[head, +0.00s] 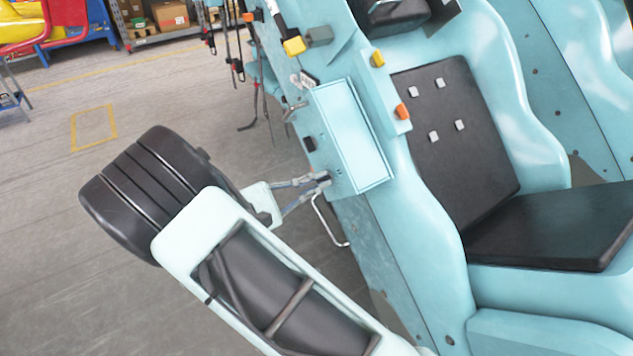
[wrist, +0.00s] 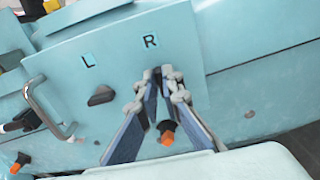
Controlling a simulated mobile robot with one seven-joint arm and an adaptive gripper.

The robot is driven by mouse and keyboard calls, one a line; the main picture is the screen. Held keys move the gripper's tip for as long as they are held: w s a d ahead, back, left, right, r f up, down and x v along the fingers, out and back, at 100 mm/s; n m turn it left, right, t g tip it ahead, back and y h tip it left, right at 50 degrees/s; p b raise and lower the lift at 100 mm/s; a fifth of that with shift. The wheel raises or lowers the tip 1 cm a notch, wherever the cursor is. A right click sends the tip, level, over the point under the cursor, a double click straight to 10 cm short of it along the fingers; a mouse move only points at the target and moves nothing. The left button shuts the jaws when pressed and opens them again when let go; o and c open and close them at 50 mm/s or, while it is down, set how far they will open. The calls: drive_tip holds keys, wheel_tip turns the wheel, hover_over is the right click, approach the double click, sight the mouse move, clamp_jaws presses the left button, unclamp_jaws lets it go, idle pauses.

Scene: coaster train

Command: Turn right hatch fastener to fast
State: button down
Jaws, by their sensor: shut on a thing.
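The light blue hatch box (head: 352,135) is on the side of the coaster car, and its face shows in the wrist view (wrist: 125,58) with an L mark and an R mark (wrist: 150,41). The right hatch fastener sits under the R and is mostly hidden by my fingertips, so I cannot tell its angle. My gripper (wrist: 160,86) is shut on it; in the head view my gripper (head: 322,180) touches the lower end of the box face. The left hatch fastener (wrist: 101,95) is a black knob under the L, apart from my fingers.
A metal handle (wrist: 50,112) is left of the hatch face. An orange-tipped part (wrist: 167,134) shows between my fingers, and another (wrist: 20,162) at lower left. A second metal handle (head: 330,222) is below my gripper. Black seats (head: 455,120) are at right. Open floor (head: 60,210) is at left.

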drive_tip(key=shift+f, duration=0.1)
drive_tip(key=shift+f+m+b, duration=0.15)
drive_tip(key=shift+m+b, duration=1.9)
drive_tip(key=shift+m, duration=0.8)
drive_tip(key=shift+f+m+b, duration=0.2)
drive_tip(key=shift+m+b, duration=1.9)
drive_tip(key=shift+m, duration=0.8)
drive_tip(key=shift+f+m+b, duration=0.15)
drive_tip(key=shift+m+b, duration=1.9)
drive_tip(key=shift+m, duration=0.8)
drive_tip(key=c, duration=2.1)
unclamp_jaws()
